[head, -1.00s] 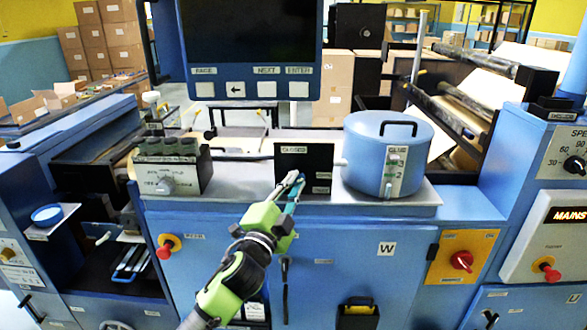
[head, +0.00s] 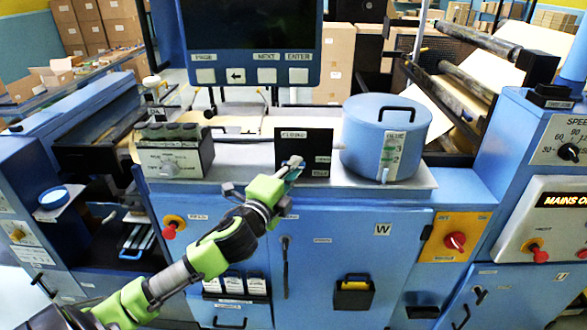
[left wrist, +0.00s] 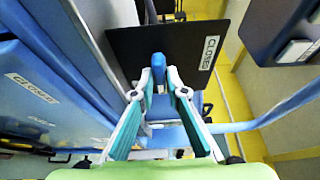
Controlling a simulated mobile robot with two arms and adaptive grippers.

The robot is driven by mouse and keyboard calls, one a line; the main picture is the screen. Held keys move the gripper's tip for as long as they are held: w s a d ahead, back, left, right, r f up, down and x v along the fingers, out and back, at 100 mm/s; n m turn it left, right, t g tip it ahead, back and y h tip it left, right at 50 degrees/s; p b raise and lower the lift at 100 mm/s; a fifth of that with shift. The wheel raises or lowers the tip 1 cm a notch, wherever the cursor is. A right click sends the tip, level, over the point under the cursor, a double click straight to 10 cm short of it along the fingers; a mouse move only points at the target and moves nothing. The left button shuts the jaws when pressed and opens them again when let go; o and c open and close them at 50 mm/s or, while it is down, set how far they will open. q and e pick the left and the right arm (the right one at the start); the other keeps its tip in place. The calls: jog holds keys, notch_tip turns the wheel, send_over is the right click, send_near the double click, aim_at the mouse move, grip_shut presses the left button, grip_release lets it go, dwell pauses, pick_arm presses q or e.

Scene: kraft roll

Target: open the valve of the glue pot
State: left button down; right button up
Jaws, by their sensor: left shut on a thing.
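The glue pot (head: 365,150) is a blue drum with a black lid handle, standing on the machine top. Left of it is a black upright plate (head: 304,140) with a CLOSED label near its top; the plate also shows in the left wrist view (left wrist: 185,42). My left gripper (head: 294,164) is in front of this plate. In the left wrist view its fingers (left wrist: 158,78) are shut on a blue valve handle (left wrist: 158,108). The gripper hides most of the handle in the head view. My right gripper is not in view.
A box with several dark knobs (head: 172,148) stands left of the plate. A screen panel (head: 250,40) hangs above. Red knobs (head: 455,241) are on the cabinet front to the right.

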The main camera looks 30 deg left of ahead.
pick_arm(q)
jog(key=shift+a+r, duration=0.15)
jog(key=shift+r, duration=0.05)
jog(key=c, duration=2.1)
grip_release()
jog(key=shift+w+f, duration=0.15)
jog(key=s+d, duration=0.1)
jog(key=s, duration=1.1)
jog(key=shift+d, duration=0.4)
